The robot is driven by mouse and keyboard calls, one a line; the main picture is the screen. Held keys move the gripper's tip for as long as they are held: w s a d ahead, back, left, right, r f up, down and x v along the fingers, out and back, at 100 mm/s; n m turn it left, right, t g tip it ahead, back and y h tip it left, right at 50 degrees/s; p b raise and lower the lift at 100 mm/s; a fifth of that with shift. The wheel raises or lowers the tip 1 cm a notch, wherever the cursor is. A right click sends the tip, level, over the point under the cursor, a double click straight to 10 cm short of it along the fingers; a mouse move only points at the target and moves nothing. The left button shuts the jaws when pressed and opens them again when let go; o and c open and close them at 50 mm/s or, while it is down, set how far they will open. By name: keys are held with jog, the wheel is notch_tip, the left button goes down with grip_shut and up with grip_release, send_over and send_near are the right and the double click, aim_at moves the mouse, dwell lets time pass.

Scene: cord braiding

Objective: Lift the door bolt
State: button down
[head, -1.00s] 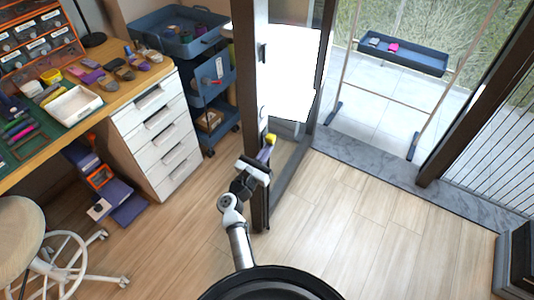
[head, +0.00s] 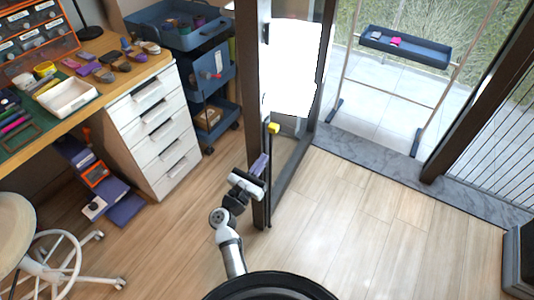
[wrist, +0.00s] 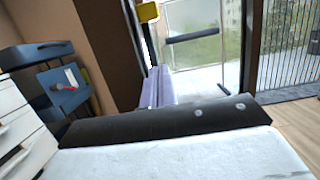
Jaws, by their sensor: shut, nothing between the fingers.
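The door bolt shows as a yellow knob (head: 273,128) on the dark edge of the glass door, about midway along the visible frame. In the wrist view the purple fingers (wrist: 157,85) point towards the door, below the knob.
The dark door frame (head: 259,208) stands close beside my gripper. A blue trolley (head: 213,75) and white drawers (head: 158,120) stand to the left. A stool (head: 20,240) is at the lower left. The wooden floor (head: 350,210) to the right is clear.

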jog(key=v, duration=0.5)
jog(key=shift+b, duration=0.35)
